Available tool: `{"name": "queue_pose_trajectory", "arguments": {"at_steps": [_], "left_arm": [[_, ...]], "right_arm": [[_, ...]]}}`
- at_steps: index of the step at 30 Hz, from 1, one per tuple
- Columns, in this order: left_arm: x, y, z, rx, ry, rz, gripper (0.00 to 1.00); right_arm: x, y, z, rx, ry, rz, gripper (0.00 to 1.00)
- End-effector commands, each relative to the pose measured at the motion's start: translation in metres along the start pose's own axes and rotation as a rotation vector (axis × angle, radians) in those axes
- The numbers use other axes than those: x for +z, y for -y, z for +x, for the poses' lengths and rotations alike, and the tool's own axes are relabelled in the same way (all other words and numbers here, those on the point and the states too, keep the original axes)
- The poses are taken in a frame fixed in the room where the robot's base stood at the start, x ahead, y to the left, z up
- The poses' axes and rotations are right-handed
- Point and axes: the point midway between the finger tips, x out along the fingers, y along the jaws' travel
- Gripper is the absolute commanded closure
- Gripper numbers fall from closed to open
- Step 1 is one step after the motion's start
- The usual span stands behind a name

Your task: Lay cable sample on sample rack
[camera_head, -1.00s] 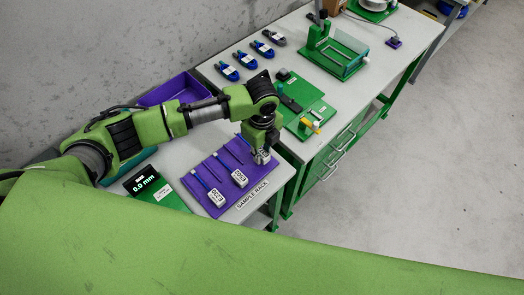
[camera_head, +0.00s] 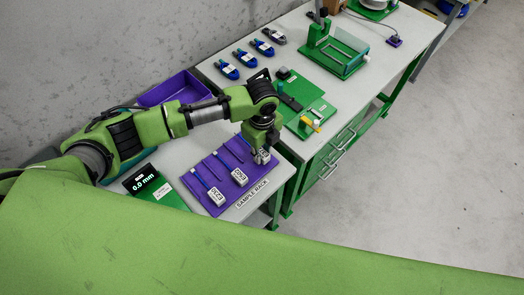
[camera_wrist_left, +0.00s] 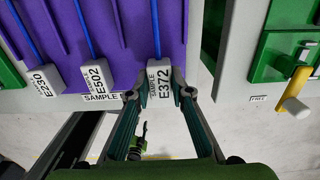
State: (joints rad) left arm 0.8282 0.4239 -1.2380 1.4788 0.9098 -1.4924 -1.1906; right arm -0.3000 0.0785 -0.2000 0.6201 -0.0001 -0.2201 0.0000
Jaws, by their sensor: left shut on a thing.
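The purple sample rack (camera_head: 222,186) lies on the near table; it also shows in the wrist view (camera_wrist_left: 120,50). Two cable samples lie on it, with white tags E230 (camera_wrist_left: 43,80) and E502 (camera_wrist_left: 95,73) at its front edge and blue cables running back. My left gripper (camera_head: 263,158) is over the rack's right end. In the wrist view its fingers (camera_wrist_left: 160,97) are shut on the white tag of sample E372 (camera_wrist_left: 160,82), in line with the other tags. Its blue cable (camera_wrist_left: 156,28) runs back over the rack. Whether E372 touches the rack is unclear. My right gripper is out of view.
A green device with a 0.0 mm display (camera_head: 143,182) stands left of the rack. A purple bin (camera_head: 172,90) is behind. The farther table holds several coiled cables (camera_head: 247,59), a green fixture (camera_head: 338,52) and a green board with a yellow-handled part (camera_head: 310,124).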

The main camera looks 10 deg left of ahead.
Motion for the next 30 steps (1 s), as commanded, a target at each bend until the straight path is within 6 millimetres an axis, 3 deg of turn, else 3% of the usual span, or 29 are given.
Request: {"name": "queue_pose_trajectory", "arguments": {"at_steps": [30], "left_arm": [[0.0,0.0,0.016,0.001,0.0,0.0,0.94]], "right_arm": [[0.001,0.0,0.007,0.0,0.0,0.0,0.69]]}}
